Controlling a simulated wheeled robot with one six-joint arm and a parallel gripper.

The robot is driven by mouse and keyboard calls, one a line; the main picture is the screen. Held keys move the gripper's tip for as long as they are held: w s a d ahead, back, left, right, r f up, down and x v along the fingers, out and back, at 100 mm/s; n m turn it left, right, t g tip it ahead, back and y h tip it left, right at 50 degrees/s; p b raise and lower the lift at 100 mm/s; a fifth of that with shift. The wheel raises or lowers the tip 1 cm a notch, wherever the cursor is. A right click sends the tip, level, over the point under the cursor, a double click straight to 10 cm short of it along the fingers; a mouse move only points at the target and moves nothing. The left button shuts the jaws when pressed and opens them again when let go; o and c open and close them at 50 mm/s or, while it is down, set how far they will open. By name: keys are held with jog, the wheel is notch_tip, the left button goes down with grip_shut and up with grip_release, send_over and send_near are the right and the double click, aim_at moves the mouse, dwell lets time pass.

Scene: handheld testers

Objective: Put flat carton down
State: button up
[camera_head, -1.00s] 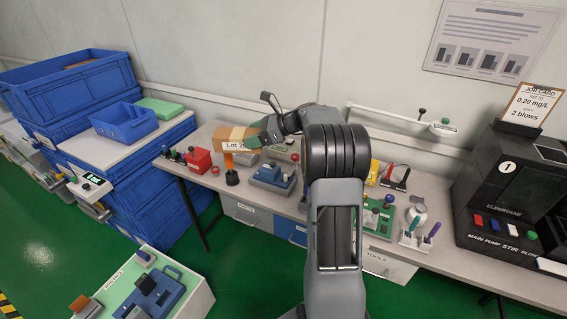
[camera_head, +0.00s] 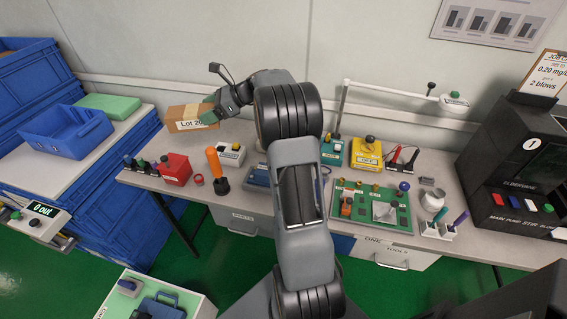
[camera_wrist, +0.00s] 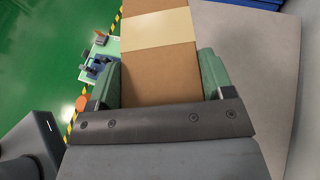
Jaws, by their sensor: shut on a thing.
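The flat carton is a brown cardboard box with a pale tape band and a "Lot 20" label (camera_head: 184,123). In the head view it is near the back left end of the grey bench (camera_head: 140,181). My gripper (camera_head: 214,114) is shut on the carton's right end there. In the wrist view the carton (camera_wrist: 161,75) lies between my two green fingers, one at each side (camera_wrist: 110,84), and runs away from the palm. I cannot tell whether its underside touches the bench; its far end is cut off in the wrist view.
A red box (camera_head: 177,169) and an orange-handled tool (camera_head: 214,163) stand in front of the carton. A white-topped surface with a blue bin (camera_head: 65,133) and green block (camera_head: 108,106) is to the left. Several testers crowd the bench to the right.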

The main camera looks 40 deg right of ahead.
notch_tip(320, 180, down, 5)
jog(key=b, duration=0.3)
jog(key=shift+f, duration=0.1)
jog(key=w+f, duration=0.2)
jog(key=w, duration=0.2)
jog(key=w+f, duration=0.3)
jog(key=w, duration=0.1)
jog(key=w+f, duration=0.3)
jog(key=w, duration=0.2)
jog(key=shift+f, duration=0.25)
jog(key=shift+w+f, duration=0.55)
jog(key=shift+f, duration=0.2)
jog(key=shift+f+b, duration=0.45)
jog(key=shift+f, duration=1)
jog(key=shift+f, duration=0.1)
jog(key=shift+f, duration=0.1)
jog(key=o, duration=1.1)
jog(key=shift+c, duration=0.2)
